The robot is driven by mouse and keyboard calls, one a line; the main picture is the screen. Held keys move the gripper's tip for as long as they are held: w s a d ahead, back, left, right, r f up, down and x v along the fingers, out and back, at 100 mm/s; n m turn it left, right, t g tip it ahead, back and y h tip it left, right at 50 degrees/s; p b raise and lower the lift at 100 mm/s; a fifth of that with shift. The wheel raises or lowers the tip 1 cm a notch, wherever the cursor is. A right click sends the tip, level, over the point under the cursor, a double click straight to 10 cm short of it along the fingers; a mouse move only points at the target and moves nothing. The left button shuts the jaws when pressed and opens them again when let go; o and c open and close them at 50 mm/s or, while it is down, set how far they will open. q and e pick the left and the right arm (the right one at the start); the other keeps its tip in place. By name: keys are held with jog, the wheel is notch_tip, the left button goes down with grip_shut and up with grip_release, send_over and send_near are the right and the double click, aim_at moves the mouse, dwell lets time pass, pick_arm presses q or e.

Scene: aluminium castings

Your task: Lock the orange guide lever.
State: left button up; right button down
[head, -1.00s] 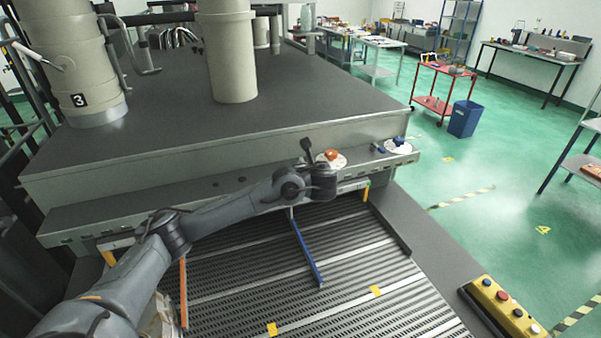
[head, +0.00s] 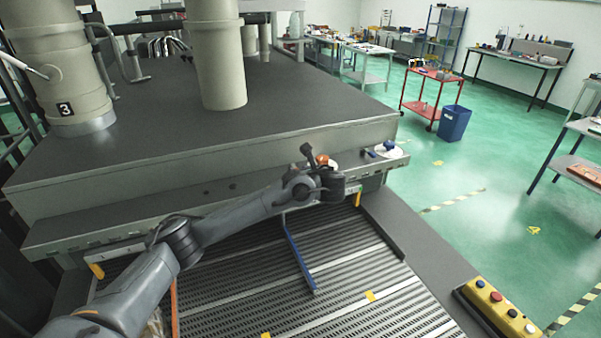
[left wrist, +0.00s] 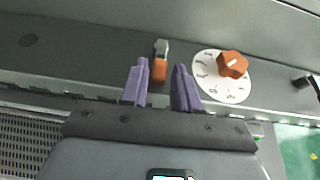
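In the left wrist view a small lever (left wrist: 160,69), orange with a grey end, stands on the grey ledge. My left gripper (left wrist: 160,66) has two purple fingers, spread open, one on each side of this lever with gaps visible. Whether the fingers overlap it in depth I cannot tell. In the head view my left gripper (head: 331,184) is at the machine's front ledge, and its fingers and the lever are hidden by my arm. An orange guide bar (head: 174,308) shows partly beside my left arm. My right gripper is not in view.
An orange knob on a white dial (left wrist: 212,84) sits right of the lever; the orange knob (head: 322,159) also shows in the head view. A blue lever (head: 370,153) and blue knob (head: 389,145) are further right. A blue guide bar (head: 298,258) lies over the slatted bed (head: 240,290).

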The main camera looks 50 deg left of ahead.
pick_arm(q)
jog(key=shift+o, duration=1)
jog(key=shift+r, duration=0.1)
jog(key=shift+d, duration=0.1)
jog(key=p+v, duration=0.1)
jog(key=v, duration=0.9)
jog(key=shift+d, duration=0.3)
jog(key=shift+s+r, duration=0.1)
jog(key=shift+r, duration=0.05)
